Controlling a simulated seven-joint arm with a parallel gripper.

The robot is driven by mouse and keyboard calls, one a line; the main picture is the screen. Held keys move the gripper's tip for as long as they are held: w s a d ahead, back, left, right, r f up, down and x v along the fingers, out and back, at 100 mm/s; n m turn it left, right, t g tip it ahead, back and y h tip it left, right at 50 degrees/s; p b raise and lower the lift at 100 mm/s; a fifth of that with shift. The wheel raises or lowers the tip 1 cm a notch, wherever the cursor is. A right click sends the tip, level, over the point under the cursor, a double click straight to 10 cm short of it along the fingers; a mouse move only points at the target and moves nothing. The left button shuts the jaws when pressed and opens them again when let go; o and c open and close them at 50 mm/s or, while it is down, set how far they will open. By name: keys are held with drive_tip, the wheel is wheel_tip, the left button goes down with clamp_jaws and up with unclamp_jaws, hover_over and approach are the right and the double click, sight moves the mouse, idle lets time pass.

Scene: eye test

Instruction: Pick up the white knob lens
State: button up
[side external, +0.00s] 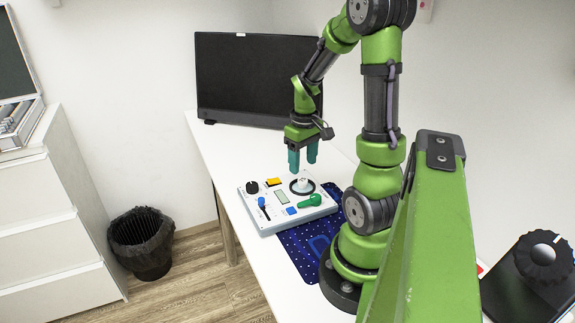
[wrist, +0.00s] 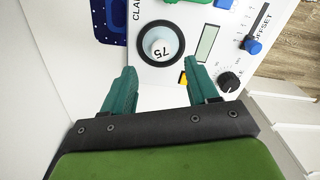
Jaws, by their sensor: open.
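The white knob lens (side external: 302,184) sits inside a black ring on the upper right of the light control panel (side external: 270,225). In the wrist view the white lens (wrist: 161,46) shows round and domed, with "75" on it. My gripper (side external: 303,166) is open and empty, pointing down just above the lens, apart from it. In the wrist view its teal fingers (wrist: 164,72) are spread, with the lens beyond the tips and roughly centred between them.
Near the lens on the panel are a green handle (side external: 310,201), a yellow button (side external: 274,182), a blue button (side external: 291,211), a small display (side external: 282,197), a black knob (side external: 252,187) and a blue slider (side external: 262,203). A blue mat (side external: 296,252) and a dark monitor (side external: 250,75) are close.

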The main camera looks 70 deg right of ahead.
sight(303, 180)
drive_tip(key=shift+s+a+f, duration=0.1)
drive_tip(key=shift+f, duration=1.3)
drive_tip(key=shift+a+f, duration=0.1)
drive_tip(key=shift+f, duration=1.25)
drive_tip(key=shift+c, duration=0.4)
clamp_jaws()
drive_tip(key=shift+r, duration=0.1)
